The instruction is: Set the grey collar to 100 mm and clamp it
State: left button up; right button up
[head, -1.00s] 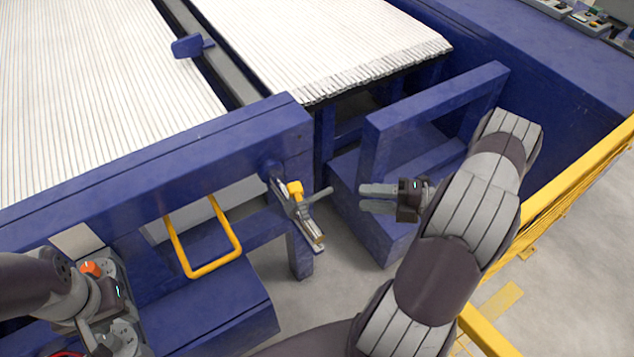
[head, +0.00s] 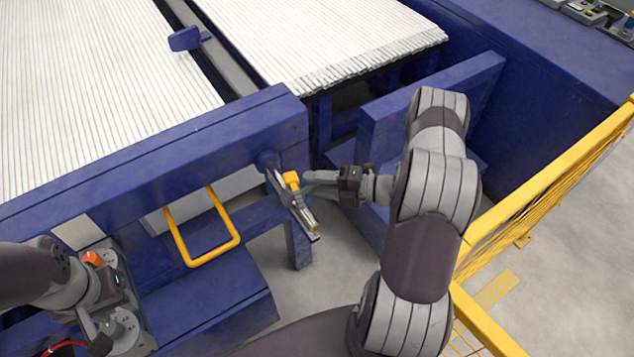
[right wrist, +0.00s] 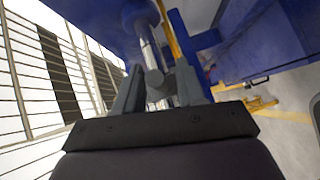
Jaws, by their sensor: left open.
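The grey collar (head: 296,203) sits on a short scaled bar (head: 308,225) that sticks out from the blue frame, with a small yellow part (head: 291,180) on it. Its grey handle points right, towards my right gripper (head: 318,182). In the right wrist view, the grey handle end (right wrist: 157,86) lies between the two fingers of my right gripper (right wrist: 158,90); they stand apart on either side, and whether they touch it is unclear. My left gripper (head: 100,325) is open at the lower left, partly hidden by its own arm. The scale marks are too small to read.
A blue frame beam (head: 150,155) runs behind the bar, with a yellow loop handle (head: 205,258) on its near side. White pipes (head: 90,90) lie behind. A blue stand (head: 440,95) is behind my right arm, and a yellow fence (head: 545,185) at right.

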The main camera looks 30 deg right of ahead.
grip_shut()
jog(key=shift+w+f+b, duration=0.1)
jog(key=shift+w+b, duration=0.1)
jog(key=shift+b, duration=0.25)
jog(key=shift+o, duration=0.7)
grip_release()
jog(key=b+v, duration=0.1)
jog(key=v, duration=1.1)
jog(key=shift+s+d, duration=0.2)
jog(key=shift+d, duration=0.05)
